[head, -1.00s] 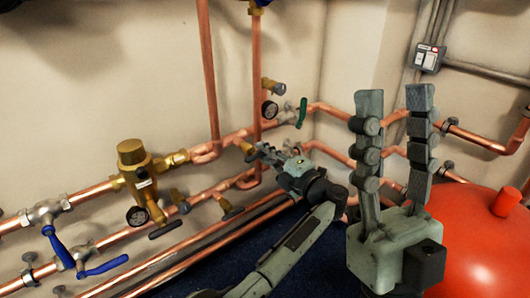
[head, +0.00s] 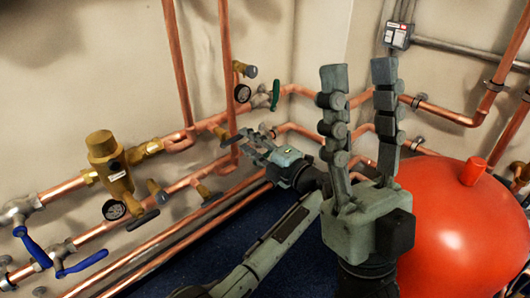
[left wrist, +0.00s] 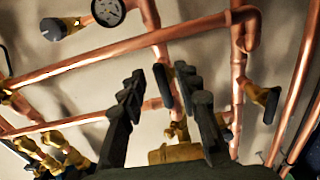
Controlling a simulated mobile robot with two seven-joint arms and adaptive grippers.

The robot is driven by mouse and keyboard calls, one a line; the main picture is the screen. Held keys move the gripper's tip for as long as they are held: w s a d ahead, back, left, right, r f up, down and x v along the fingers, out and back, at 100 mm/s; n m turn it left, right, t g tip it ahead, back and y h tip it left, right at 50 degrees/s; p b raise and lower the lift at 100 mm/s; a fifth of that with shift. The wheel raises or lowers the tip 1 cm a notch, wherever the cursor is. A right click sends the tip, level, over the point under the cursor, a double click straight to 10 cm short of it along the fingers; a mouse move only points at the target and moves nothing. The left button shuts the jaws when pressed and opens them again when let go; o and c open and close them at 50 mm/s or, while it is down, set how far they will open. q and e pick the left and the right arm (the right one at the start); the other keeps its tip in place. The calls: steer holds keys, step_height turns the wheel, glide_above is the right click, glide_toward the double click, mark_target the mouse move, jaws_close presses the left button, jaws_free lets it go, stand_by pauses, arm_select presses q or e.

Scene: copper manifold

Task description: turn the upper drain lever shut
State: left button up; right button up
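The upper drain lever (left wrist: 163,88) is a dark handle on a brass valve on the upper copper pipe. In the left wrist view it lies between my left gripper's fingers, nearly in line with that pipe. In the head view the lever (head: 229,140) shows small, just left of the fingertips. My left gripper (head: 247,140) is open around it; it also fills the lower middle of the left wrist view (left wrist: 159,75). Whether a finger touches the lever I cannot tell. My right gripper (head: 358,68) is open, empty and upright, well away from the pipes.
A lower drain lever (left wrist: 268,105) sits on the lower pipe. A gauge (left wrist: 107,9) and a green-handled valve (head: 276,94) are close by. Blue levers (head: 80,262) and a brass regulator (head: 107,165) stand left. A red tank (head: 455,225) is at right.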

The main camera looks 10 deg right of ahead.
arm_select(q)
steer(key=v, duration=0.8)
steer(key=shift+s, duration=0.15)
steer(key=shift+d, duration=0.1)
